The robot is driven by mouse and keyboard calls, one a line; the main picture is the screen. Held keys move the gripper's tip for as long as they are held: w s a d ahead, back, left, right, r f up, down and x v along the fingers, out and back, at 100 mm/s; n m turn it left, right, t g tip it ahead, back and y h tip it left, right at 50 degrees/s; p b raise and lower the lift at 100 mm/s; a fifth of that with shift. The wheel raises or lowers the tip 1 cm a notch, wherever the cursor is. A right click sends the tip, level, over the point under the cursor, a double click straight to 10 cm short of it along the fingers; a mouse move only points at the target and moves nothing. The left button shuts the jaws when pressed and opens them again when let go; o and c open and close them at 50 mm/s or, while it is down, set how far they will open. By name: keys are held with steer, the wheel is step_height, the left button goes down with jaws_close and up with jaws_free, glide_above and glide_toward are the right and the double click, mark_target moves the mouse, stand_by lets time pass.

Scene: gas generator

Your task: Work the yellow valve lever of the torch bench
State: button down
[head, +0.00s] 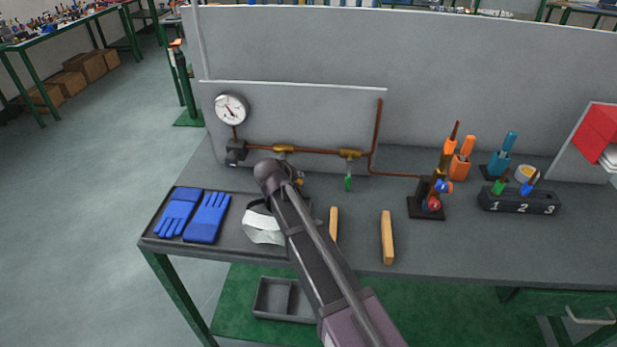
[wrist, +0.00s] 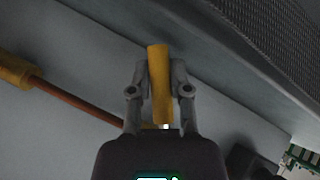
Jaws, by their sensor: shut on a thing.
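In the wrist view, the yellow valve lever (wrist: 158,100) stands between the two fingers of my gripper (wrist: 159,70), which is shut on it. Its upper end sticks out past the fingertips. In the head view, my arm and wrist cover most of the lever and the fingers, just below the left brass valve (head: 283,149) on the copper pipe. A second brass valve (head: 350,154) to the right has a green lever (head: 348,183) hanging down.
A pressure gauge (head: 231,109) is on the panel at left. Blue gloves (head: 208,217) lie at the bench's left end. Wooden bars (head: 387,237) lie right of my arm. A torch stand (head: 427,208) and a black numbered block (head: 519,203) stand further right.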

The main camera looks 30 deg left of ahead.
steer(key=shift+w+a, duration=0.1)
stand_by(0.4)
steer(key=c, duration=0.6)
jaws_free()
steer(key=shift+a+f, duration=0.1)
steer(key=shift+f, duration=0.05)
steer(key=shift+o, duration=0.2)
